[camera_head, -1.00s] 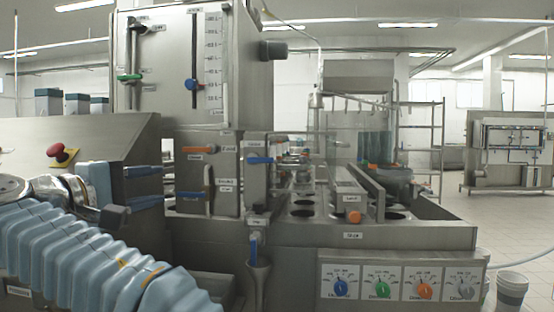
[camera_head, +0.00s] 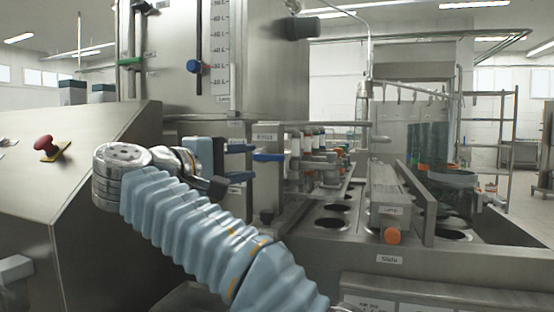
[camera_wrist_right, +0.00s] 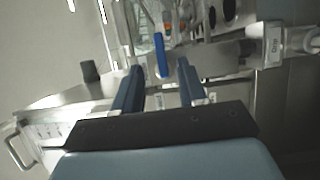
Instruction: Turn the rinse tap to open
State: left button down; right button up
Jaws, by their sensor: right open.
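The rinse tap's blue lever handle (camera_head: 268,157) sits below the label "Rinse" (camera_head: 265,136) on a steel panel in the head view. It lies roughly horizontal. My right gripper (camera_head: 250,162) comes in from the left with its dark blue fingers apart, the fingertips just short of the lever. In the right wrist view the blue lever (camera_wrist_right: 161,55) shows between and just past the fingertips of my open right gripper (camera_wrist_right: 160,67). The fingers appear to hold nothing, and I cannot tell whether one touches the lever. My left gripper is not in view.
A red push button (camera_head: 44,143) is on the sloped panel at left. A tank gauge with a blue knob (camera_head: 194,66) stands above. A filler deck with round holes (camera_head: 333,223), an orange knob (camera_head: 392,236) and several bottles lies to the right. My arm hides the lower middle.

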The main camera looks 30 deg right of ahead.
aim_at(272, 158)
jog(key=x, duration=0.9)
jog(key=shift+a, duration=0.1)
jog(key=shift+c, duration=0.3)
grip_shut()
